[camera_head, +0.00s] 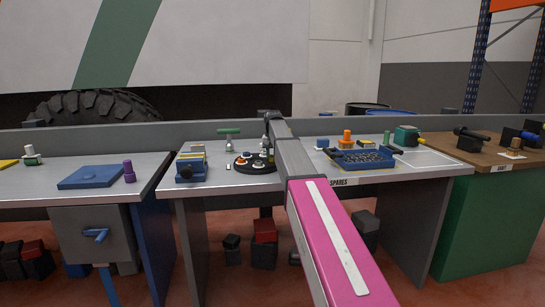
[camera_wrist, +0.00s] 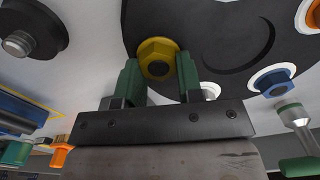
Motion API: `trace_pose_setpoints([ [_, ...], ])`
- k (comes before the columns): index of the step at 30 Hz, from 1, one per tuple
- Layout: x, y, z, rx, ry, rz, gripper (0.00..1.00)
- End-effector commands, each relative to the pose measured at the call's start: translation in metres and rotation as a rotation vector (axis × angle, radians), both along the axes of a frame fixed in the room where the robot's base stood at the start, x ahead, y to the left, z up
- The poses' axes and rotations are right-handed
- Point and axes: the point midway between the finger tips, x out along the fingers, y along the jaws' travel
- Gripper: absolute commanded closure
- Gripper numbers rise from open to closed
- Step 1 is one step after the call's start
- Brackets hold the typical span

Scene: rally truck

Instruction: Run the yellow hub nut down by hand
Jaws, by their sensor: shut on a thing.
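The yellow hub nut (camera_wrist: 157,50) shows in the wrist view as a flanged hexagon with a dark round centre, against a dark hub plate (camera_wrist: 215,30). My gripper (camera_wrist: 158,70) has its green fingers on the left and right of the nut, shut on it. The hub plate also shows in the head view as a black disc (camera_head: 243,168) on the middle bench, left of my arm. I cannot make out the yellow nut in the head view. My arm hides part of the disc's right side there. How far down the nut sits cannot be told.
White, orange and blue nuts (camera_wrist: 270,78) sit around the plate. A green-handled tool (camera_head: 229,133) stands behind the disc. A blue-and-yellow box (camera_head: 190,168) is left of it. A blue tray (camera_head: 362,158) of small parts lies right of my arm, near an orange-topped piece (camera_head: 346,138).

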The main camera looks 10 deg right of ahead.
Motion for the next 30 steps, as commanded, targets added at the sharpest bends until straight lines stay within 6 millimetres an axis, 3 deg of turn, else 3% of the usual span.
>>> trace_pose_setpoints([
  [15, -0.0004, -0.0023, 0.0002, 0.000, 0.000, -0.291, 0.90],
  [30, -0.0002, -0.0025, 0.0004, 0.000, -0.001, -0.328, 0.90],
])
